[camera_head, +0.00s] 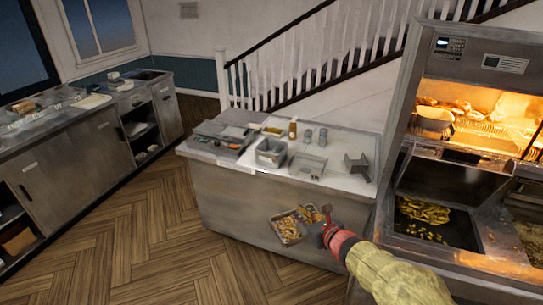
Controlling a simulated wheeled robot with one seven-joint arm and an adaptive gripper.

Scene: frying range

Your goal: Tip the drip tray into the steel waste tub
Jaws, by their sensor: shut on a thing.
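The drip tray (287,231) is a shallow metal tray holding golden-brown bits, with more bits near its right end. My gripper (316,233) is shut on the tray's right side, partly hidden by my own wrist. The tray is held in front of the pale-topped counter's front panel, over the wooden floor side. Its exact tilt is hard to tell. A square steel tub (270,153) stands on the counter top, behind and above the tray in the picture; it may be the waste tub. Its inside is mostly hidden.
The counter (345,145) also bears a steel holder (307,166), a bottle (293,128), shakers and a dark stand (357,166). The fryer (435,222) with golden food stands at right, under a lit warming cabinet. The wooden floor (130,240) at left is clear.

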